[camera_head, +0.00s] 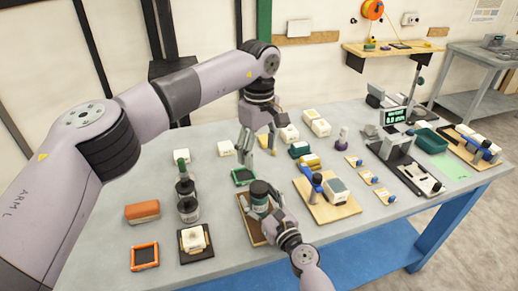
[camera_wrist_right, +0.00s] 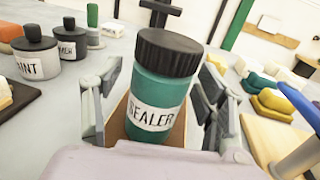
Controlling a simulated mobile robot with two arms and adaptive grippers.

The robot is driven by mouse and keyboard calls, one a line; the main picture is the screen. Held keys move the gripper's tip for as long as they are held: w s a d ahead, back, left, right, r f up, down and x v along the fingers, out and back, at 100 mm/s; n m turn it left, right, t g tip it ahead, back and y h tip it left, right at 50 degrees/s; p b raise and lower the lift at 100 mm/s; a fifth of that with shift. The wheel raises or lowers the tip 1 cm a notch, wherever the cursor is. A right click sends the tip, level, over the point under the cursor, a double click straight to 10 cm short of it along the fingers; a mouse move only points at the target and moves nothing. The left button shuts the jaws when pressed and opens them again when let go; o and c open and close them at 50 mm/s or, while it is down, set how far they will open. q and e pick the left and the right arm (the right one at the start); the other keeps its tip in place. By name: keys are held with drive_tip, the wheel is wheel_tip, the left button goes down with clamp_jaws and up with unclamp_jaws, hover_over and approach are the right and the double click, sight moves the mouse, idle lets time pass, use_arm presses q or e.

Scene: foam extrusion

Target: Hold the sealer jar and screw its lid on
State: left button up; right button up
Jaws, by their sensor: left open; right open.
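The sealer jar (camera_head: 259,199) is a teal jar with a white label, upright on a brown wooden board (camera_head: 242,213). In the right wrist view the jar (camera_wrist_right: 157,100) reads "SEALER" and its black ribbed lid (camera_wrist_right: 168,52) sits on its top. I cannot tell how tight the lid is. My right gripper (camera_wrist_right: 158,110) is open, with one finger on each side of the jar; its fingertips are partly hidden behind the jar in the head view. My left gripper (camera_head: 258,150) is open and empty, pointing down above and behind the jar.
Dark-lidded jars (camera_head: 188,208) stand left of the board, near an orange block (camera_head: 142,211) and an orange frame (camera_head: 144,256). A wooden board with a device (camera_head: 335,190) is close on the right.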

drive_tip(key=v, duration=1.1)
drive_tip(key=shift+s+d, duration=0.1)
drive_tip(key=shift+s, duration=0.1)
